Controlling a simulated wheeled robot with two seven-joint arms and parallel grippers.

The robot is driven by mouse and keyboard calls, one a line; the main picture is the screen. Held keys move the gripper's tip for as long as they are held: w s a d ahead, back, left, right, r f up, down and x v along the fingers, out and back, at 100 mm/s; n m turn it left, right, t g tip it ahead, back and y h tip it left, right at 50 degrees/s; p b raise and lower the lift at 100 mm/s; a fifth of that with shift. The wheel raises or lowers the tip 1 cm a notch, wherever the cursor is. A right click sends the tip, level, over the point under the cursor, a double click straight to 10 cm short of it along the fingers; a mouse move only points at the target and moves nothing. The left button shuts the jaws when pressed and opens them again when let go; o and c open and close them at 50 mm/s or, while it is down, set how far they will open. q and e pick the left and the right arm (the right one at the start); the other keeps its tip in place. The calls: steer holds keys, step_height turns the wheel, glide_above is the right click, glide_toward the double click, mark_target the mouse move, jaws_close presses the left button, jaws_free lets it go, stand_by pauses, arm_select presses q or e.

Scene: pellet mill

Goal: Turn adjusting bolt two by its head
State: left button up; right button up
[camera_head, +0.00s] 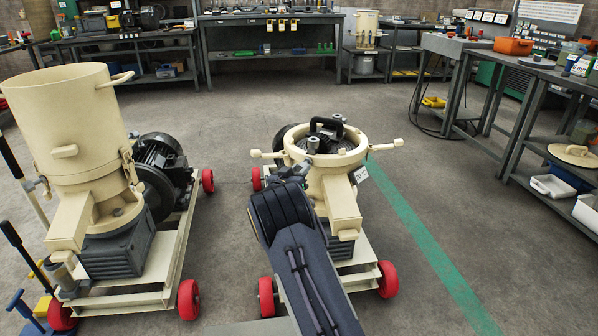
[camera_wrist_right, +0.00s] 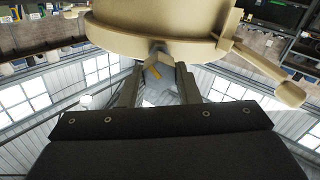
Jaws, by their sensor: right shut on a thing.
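The open pellet mill (camera_head: 325,190) stands on a wheeled cream frame in the middle of the head view. My right arm reaches up to the near left side of its ring, and my right gripper (camera_head: 297,172) is small and partly hidden there. In the right wrist view, the cream ring (camera_wrist_right: 165,30) fills the top. A grey bolt head (camera_wrist_right: 160,66) with a yellow mark sits just below it, between the two fingers of my right gripper (camera_wrist_right: 158,82), which are shut on it. I cannot read a number on this bolt. My left gripper is not in view.
Cream clamp handles (camera_head: 385,145) stick out on both sides of the ring. A black handle (camera_head: 328,124) stands on top. A second mill (camera_head: 70,130) with a tall hopper is at left. A workbench (camera_head: 530,75) stands at right. Floor between is clear.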

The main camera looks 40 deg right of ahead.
steer(key=shift+s+f+m+b, duration=0.1)
steer(key=shift+m+b, duration=0.8)
steer(key=shift+m, duration=1.1)
steer(key=shift+f+m+b, duration=0.1)
steer(key=shift+m+b, duration=0.8)
steer(key=shift+m, duration=1.1)
steer(key=shift+r, duration=0.1)
steer(key=o, duration=1)
steer(key=p+v, duration=0.1)
steer(key=v, duration=0.6)
steer(key=shift+s+a, duration=0.25)
steer(key=shift+a, duration=0.1)
